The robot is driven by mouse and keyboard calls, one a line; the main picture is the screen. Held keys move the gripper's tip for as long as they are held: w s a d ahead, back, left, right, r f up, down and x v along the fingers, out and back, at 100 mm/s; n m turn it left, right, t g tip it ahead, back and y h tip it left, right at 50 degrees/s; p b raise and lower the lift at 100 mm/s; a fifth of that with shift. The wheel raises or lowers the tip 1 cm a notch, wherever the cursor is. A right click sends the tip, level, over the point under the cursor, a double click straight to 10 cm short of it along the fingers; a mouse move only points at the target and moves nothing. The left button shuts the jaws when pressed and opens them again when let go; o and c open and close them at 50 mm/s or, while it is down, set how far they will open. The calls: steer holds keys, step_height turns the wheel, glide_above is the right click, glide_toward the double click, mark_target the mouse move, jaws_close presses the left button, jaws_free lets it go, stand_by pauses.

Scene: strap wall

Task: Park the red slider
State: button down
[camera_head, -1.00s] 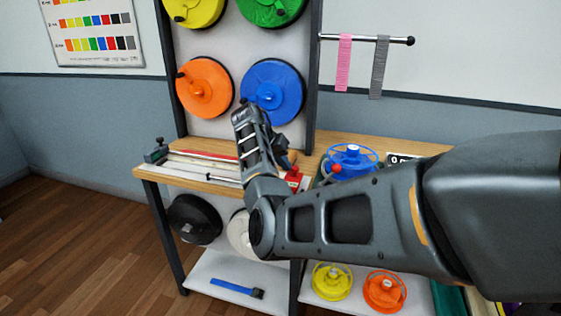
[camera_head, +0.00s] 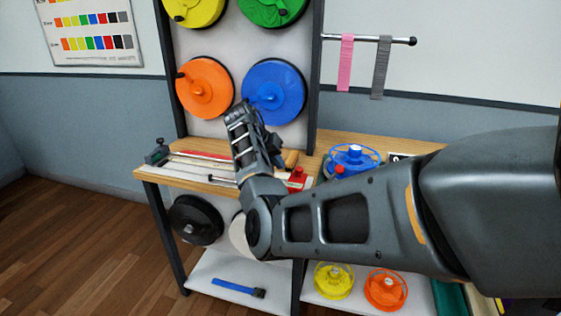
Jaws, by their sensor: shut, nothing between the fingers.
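A small red block (camera_head: 297,179), which looks like the red slider, sits near the right end of the white rail bed on the wooden bench (camera_head: 155,176). My forearm covers part of the bed to its left. My gripper (camera_head: 272,145) shows only in part as dark pieces behind my wrist, above the bench and up-left of the red block. It looks apart from the block, shut and empty. Its fingertips are mostly hidden.
A small clamp (camera_head: 157,152) stands at the bench's left end, with a red strip (camera_head: 203,156) on the bed. A blue reel (camera_head: 352,158) stands on the right. Orange (camera_head: 205,90) and blue (camera_head: 273,92) discs hang behind on the upright panel.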

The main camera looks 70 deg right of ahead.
steer(key=b+v, duration=0.1)
steer(key=v, duration=0.9)
steer(key=shift+w+b, duration=0.3)
steer(key=shift+b, duration=0.05)
steer(key=shift+a, duration=0.1)
